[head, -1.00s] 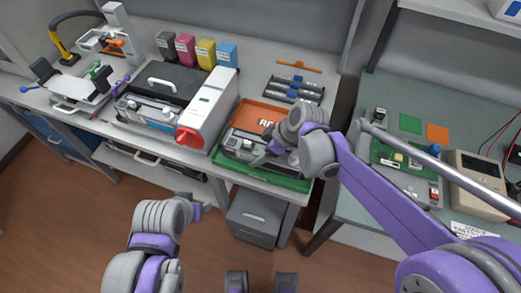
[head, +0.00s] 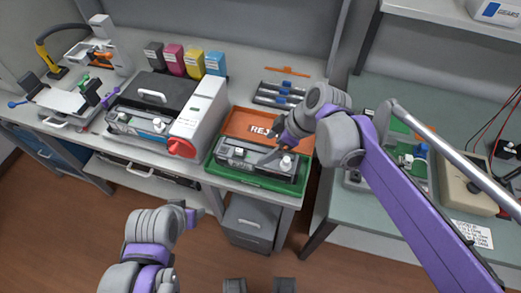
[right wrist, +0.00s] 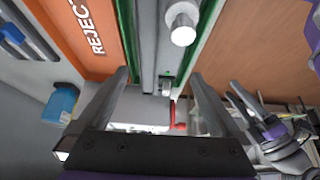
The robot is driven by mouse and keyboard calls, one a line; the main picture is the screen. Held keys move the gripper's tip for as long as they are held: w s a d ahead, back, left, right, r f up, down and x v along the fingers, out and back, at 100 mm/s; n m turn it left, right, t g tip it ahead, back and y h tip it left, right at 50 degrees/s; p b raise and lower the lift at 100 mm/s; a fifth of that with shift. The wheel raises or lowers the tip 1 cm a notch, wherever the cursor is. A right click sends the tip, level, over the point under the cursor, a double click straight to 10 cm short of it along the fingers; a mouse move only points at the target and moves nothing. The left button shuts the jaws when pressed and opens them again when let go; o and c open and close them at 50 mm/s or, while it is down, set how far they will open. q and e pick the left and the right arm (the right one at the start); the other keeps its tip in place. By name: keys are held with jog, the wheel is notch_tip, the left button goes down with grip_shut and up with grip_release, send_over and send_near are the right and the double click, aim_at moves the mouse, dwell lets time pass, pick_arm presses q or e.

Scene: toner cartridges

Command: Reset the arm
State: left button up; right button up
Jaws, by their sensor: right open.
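My right gripper (head: 274,144) is over the right part of a grey toner cartridge (head: 232,158) in the head view. In the right wrist view the jaws (right wrist: 158,76) are apart with nothing held between them; the cartridge (right wrist: 150,40) with its white knob lies beyond the fingertips. The cartridge sits on a green tray (head: 250,180) at the table's front edge. An orange REJECT tray (head: 240,123) lies behind it, partly hidden by my right arm. My left gripper (head: 194,214) is low in front of the table; its jaw opening is not clear.
A white printer-like unit (head: 201,115) with a red knob stands left of the green tray. Several coloured toner boxes (head: 194,64) stand behind. A second table (head: 440,100) is at right.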

jog(key=shift+s+d+r, duration=0.1)
jog(key=shift+d+r, duration=0.2)
jog(key=shift+r, duration=0.2)
jog(key=s+d+m+h, duration=0.1)
jog(key=s+d+m, duration=0.1)
jog(key=s+d+f+m+t+h, duration=0.1)
jog(key=s+d+m, duration=0.1)
jog(key=s+d+f+m, duration=0.1)
jog(key=s+d+m, duration=0.1)
jog(key=shift+s+d+f+t+h, duration=0.25)
jog(key=shift+s+d+t+h, duration=0.05)
jog(key=shift+s+d+h, duration=0.1)
jog(key=s+d+f+m+t+h, duration=0.2)
jog(key=s+d+f+m+h, duration=0.1)
jog(key=s+d+m, duration=0.4)
jog(key=shift+s+f+m+p, duration=0.35)
jog(key=shift+f+m+p, duration=0.1)
jog(key=shift+f+m, duration=0.35)
jog(key=shift+d, duration=0.1)
